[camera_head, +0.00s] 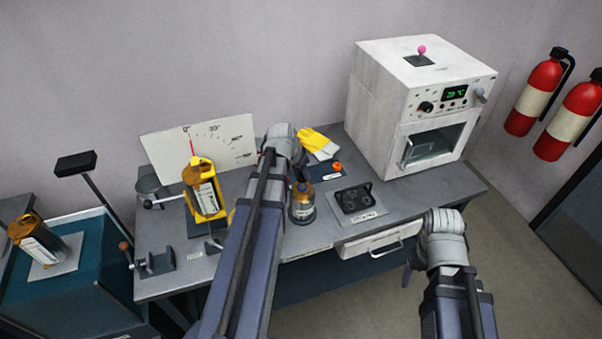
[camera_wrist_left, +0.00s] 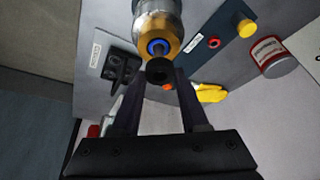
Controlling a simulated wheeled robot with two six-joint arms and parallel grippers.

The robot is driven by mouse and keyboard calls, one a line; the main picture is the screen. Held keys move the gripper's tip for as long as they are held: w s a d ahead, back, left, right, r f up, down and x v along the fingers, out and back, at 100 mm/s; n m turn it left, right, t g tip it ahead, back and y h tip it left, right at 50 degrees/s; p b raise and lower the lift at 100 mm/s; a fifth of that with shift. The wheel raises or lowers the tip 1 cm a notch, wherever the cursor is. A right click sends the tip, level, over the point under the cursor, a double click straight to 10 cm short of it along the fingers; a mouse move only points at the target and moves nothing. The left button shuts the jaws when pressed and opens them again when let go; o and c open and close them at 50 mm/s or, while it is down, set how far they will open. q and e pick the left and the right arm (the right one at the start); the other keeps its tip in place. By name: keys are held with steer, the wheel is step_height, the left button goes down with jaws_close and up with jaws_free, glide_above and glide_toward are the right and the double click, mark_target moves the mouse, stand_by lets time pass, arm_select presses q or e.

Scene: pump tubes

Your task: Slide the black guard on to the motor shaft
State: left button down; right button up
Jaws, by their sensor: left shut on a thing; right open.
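The motor stands on the grey bench in the head view (camera_head: 301,209), partly behind my left arm. In the left wrist view it shows as a grey body with a gold end (camera_wrist_left: 172,28) and a blue ring (camera_wrist_left: 158,46). The black guard (camera_wrist_left: 160,71) is a short dark cylinder between the fingertips of my left gripper (camera_wrist_left: 158,79), which is shut on it. The guard lies close in front of the blue ring, roughly in line; I cannot tell whether it is around the shaft. My right gripper (camera_head: 407,276) is open and empty, away from the bench front, its fingers mostly hidden.
A black socketed block (camera_head: 356,200) is right of the motor, with yellow gloves (camera_head: 319,143) behind. A yellow unit (camera_head: 206,199) stands left, before a white dial board (camera_head: 160,150). A white oven (camera_head: 384,115) fills the bench's right end. The drawer (camera_head: 378,240) is slightly open.

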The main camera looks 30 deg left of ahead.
arm_select(q)
steer(key=shift+f+b, duration=1.4)
steer(key=shift+f, duration=0.05)
steer(key=shift+c, duration=1.7)
jaws_free()
steer(key=shift+r, duration=0.1)
steer(key=shift+r, duration=0.1)
steer(key=p+v, duration=0.7)
steer(key=shift+r, duration=0.35)
steer(key=shift+s, duration=0.15)
steer(key=shift+f, duration=0.1)
steer(key=s+d+m+g, duration=0.1)
steer(key=s+d, duration=0.3)
steer(key=d, duration=0.6)
steer(key=s+d+f+m+g+y, duration=0.1)
steer(key=s+d, duration=0.3)
steer(key=d, duration=0.6)
steer(key=s+d+f+g, duration=0.1)
steer(key=s+d+g, duration=0.2)
steer(key=d, duration=0.7)
steer(key=shift+s+d+m+y, duration=0.35)
steer(key=shift+s+m+y, duration=0.05)
steer(key=shift+s, duration=0.5)
